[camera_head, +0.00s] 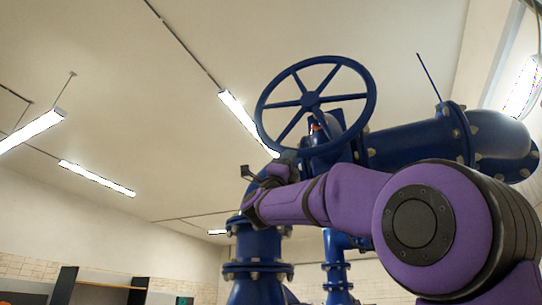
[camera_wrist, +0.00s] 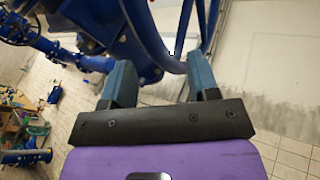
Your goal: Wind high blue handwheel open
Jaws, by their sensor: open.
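The high blue handwheel (camera_head: 311,99) is a large spoked ring, tilted, on the blue valve in the middle of the head view. In the wrist view its curved rim (camera_wrist: 152,42) crosses ahead of the fingers and runs between their tips. My gripper (camera_wrist: 160,66) is open, with two blue-grey fingers apart and nothing clamped. In the head view my gripper (camera_head: 287,160) is at the lower left of the wheel, close under the rim. I cannot tell whether the fingers touch the rim. The wheel's hub is not clear in the wrist view.
A thick blue flanged pipe (camera_head: 410,140) runs right behind the wheel. More blue pipework (camera_head: 258,245) stands below my gripper. A shelf (camera_head: 100,287) is at the lower left. In the wrist view, tiled floor (camera_wrist: 290,150) is clear at the right.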

